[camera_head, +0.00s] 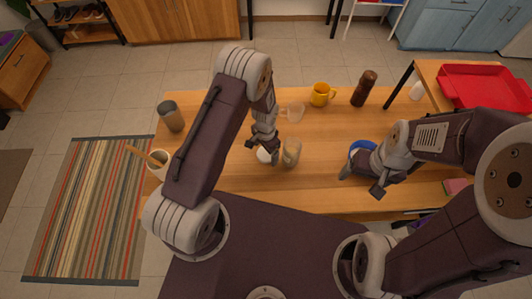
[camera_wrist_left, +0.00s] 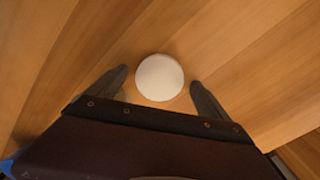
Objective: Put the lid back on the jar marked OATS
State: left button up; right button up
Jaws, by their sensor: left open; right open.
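A round white lid-like disc (camera_wrist_left: 160,77) lies on the wooden table between the spread fingers of my left gripper (camera_wrist_left: 158,88). It also shows in the head view (camera_head: 263,155), partly under my open left gripper (camera_head: 262,147). The fingers are apart from it. A clear jar with beige contents (camera_head: 291,153) stands just right of the disc. A paler translucent jar (camera_head: 292,112) stands behind it. No label is readable, so I cannot tell which jar is marked OATS. My right gripper (camera_head: 361,184) is open and empty near a blue round item (camera_head: 362,150), partly hidden by my right arm.
A yellow mug (camera_head: 321,94) and a dark brown bottle (camera_head: 364,89) stand at the back. A red tray (camera_head: 486,87) is on a side table.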

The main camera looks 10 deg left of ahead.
aim_at(265, 153)
pick_arm(q)
jog(key=shift+f, duration=0.2)
jog(key=c, duration=1.4)
jog(key=shift+r, duration=0.1)
notch_tip(265, 153, up, 10)
jog(key=shift+b, duration=0.35)
